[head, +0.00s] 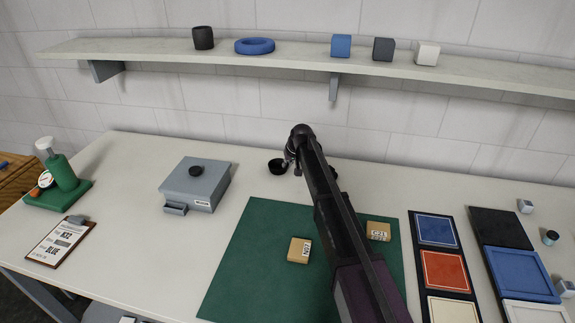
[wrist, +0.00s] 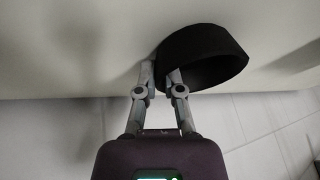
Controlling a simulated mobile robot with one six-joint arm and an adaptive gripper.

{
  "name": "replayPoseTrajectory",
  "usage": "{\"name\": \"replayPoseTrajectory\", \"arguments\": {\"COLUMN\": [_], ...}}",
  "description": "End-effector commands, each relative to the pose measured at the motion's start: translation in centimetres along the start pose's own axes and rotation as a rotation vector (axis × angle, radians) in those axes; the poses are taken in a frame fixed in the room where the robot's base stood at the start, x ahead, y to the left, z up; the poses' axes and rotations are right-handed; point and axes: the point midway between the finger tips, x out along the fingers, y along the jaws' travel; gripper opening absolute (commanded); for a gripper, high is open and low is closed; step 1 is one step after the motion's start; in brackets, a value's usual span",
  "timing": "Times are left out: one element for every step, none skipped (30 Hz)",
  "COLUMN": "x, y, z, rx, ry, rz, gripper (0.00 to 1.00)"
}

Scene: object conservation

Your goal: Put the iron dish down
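The iron dish (head: 277,168) is a small black round bowl at the back of the worktop, behind the green mat. In the wrist view the dark dish (wrist: 212,52) fills the upper middle. My gripper (wrist: 162,70) has its fingers closed on the wall of the dish, one on each side of it. In the head view my gripper (head: 289,160) is at the dish's right side, partly hidden by my arm. The dish is at or just above the worktop; I cannot tell if it touches.
A grey lidded box (head: 195,184) stands left of the dish. The green mat (head: 245,265) holds two tan labelled blocks (head: 299,250). Coloured trays (head: 440,268) lie at right. A shelf (head: 290,62) with several objects runs above. Bare worktop (head: 245,180) lies between box and dish.

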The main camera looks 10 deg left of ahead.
Motion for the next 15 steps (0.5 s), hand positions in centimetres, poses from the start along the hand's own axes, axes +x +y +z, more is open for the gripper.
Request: {"name": "replayPoseTrajectory", "arguments": {"x": [-0.02, -0.02, -0.02, -0.02, -0.02, -0.02, -0.02, -0.02, -0.02, -0.02, -0.02, -0.03, -0.03, -0.05, -0.09], "y": [-0.02, -0.02, -0.02, -0.03, -0.03, -0.03, -0.03, -0.03, -0.03, -0.03, -0.03, -0.03, -0.03, -0.03, -0.03], "z": [0.0, 0.0, 0.01, 0.01, 0.0, 0.0, 0.0, 0.0, 0.0, 0.0, 0.0, 0.0, -0.01, -0.01, -0.02], "rx": [0.0, 0.0, 0.0, 0.0, 0.0, 0.0, 0.0, 0.0, 0.0, 0.0, 0.0, 0.0, 0.0, 0.0, 0.0], "ry": [-0.001, -0.001, -0.001, -0.001, -0.001, -0.001, -0.001, -0.001, -0.001, -0.001, -0.001, -0.001, -0.001, -0.001, -0.001], "rz": [0.0, 0.0, 0.0, 0.0, 0.0, 0.0, 0.0, 0.0, 0.0, 0.0, 0.0, 0.0, 0.0, 0.0, 0.0], "gripper": [0.3, 0.39, 0.43, 0.43, 0.43, 0.43, 0.43, 0.43, 0.43, 0.43, 0.43, 0.43, 0.43, 0.43, 0.43]}}
